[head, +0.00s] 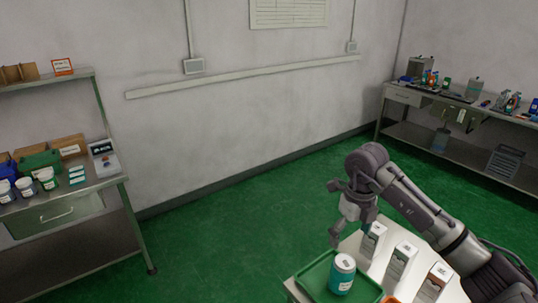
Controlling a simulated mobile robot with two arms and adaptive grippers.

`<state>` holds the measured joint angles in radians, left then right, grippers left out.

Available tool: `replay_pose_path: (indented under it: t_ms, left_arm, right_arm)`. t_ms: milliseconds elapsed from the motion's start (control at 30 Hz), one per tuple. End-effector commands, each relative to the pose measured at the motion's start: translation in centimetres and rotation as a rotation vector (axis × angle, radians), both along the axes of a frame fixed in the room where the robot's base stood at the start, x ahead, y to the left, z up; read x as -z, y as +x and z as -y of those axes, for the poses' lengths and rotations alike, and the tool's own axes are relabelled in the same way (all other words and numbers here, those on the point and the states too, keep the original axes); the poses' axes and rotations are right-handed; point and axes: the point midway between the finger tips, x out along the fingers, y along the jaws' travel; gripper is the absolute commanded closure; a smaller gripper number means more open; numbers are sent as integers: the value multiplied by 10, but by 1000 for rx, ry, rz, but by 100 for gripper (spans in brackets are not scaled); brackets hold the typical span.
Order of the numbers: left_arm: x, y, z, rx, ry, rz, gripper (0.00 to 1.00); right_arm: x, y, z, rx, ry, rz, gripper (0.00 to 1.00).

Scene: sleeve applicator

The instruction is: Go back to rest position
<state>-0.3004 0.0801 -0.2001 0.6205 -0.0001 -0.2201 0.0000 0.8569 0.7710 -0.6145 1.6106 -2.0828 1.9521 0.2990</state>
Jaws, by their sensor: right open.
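My right gripper (351,231) hangs at the end of my right arm, which comes in from the lower right. It points down beside the far left edge of a white table (351,247). It is open and I see nothing held in it. A small white carton (373,241) stands on the table just right of it in the picture; I cannot tell whether they touch. My left gripper is out of view.
A green tray (318,277) with a white-and-teal jar (342,273) is on the table, near more cartons (400,264). A workbench (60,215) with jars and boxes stands left. Another bench (460,101) stands far right. Green floor (220,245) is clear between.

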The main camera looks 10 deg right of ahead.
Motion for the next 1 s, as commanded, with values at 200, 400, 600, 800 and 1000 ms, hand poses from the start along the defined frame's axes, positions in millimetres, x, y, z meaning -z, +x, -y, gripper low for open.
replay_pose_path:
  t_ms: [200, 400, 600, 800, 1000]
  left_arm:
    - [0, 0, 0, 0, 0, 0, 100]
    - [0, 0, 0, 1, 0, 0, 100]
    - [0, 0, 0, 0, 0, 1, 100]
    - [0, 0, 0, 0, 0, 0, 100]
    - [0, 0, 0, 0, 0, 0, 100]
  right_arm:
    - [19, 3, -59, -86, 200, 67, 8]
    - [9, -11, -203, -162, 785, 237, 8]
    - [-82, -27, -285, 107, 1508, 414, 8]
    - [-133, -9, -233, 792, 1996, 522, 8]
    - [-59, -13, -135, 1764, 2012, 503, 8]
